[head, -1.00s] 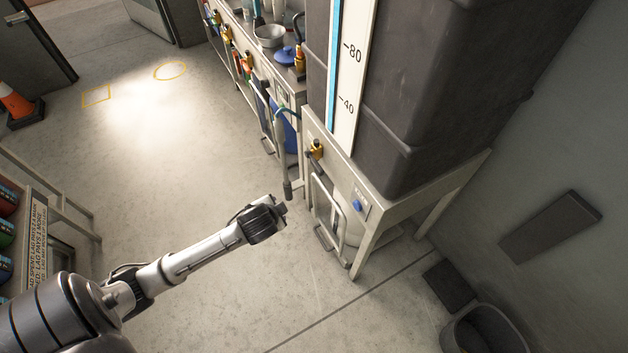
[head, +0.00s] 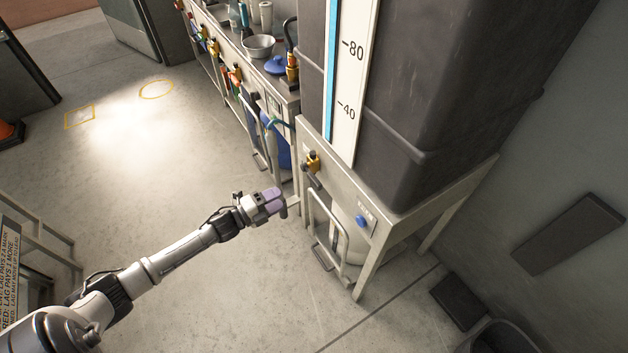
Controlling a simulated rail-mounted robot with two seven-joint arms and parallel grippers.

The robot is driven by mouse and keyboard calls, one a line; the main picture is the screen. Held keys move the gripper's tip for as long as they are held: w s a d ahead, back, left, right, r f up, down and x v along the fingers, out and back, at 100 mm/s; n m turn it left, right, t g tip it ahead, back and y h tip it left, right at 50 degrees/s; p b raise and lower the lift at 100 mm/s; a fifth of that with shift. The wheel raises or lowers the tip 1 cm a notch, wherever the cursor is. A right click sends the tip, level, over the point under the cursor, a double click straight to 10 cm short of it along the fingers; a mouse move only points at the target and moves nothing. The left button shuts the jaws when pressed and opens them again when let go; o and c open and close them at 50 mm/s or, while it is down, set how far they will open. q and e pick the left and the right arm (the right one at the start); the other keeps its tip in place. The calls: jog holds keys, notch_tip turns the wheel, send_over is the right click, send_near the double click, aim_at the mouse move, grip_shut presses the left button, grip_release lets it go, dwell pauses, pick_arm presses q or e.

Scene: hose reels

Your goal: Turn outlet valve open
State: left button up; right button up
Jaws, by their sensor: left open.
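A brass valve fitting (head: 312,163) sits on the front rail of the white stand under the large dark tank (head: 420,100). A round blue knob (head: 361,222) is on the same stand's front, to the right and lower, beside a small label too small to read. I cannot tell for certain which of the two is the outlet valve. My left gripper (head: 279,203) is open and empty, with purplish pads, in front of the stand, left of and below the brass fitting and apart from it. My right gripper is not in view.
A grey tubular handle frame (head: 328,228) stands below the brass fitting. A bench (head: 222,45) with a metal bowl (head: 258,46) and coloured valves runs along behind. A dark bin (head: 500,338) and a wall panel (head: 568,234) are at the right. The floor at the left is mostly clear.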

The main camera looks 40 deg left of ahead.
aim_at(312, 182)
pick_arm(q)
jog(key=shift+m, duration=0.4)
jog(key=b+x, duration=0.1)
jog(key=x, duration=0.3)
jog(key=b+x, duration=0.2)
jog(key=x, duration=0.2)
jog(key=b+x, duration=0.1)
jog(key=x, duration=0.3)
jog(key=shift+s+d+r, duration=0.1)
jog(key=shift+d+r, duration=0.05)
jog(key=shift+d, duration=0.15)
jog(key=shift+b+x, duration=0.5)
jog(key=shift+x, duration=0.3)
jog(key=shift+r, duration=0.15)
jog(key=shift+c, duration=0.4)
grip_shut()
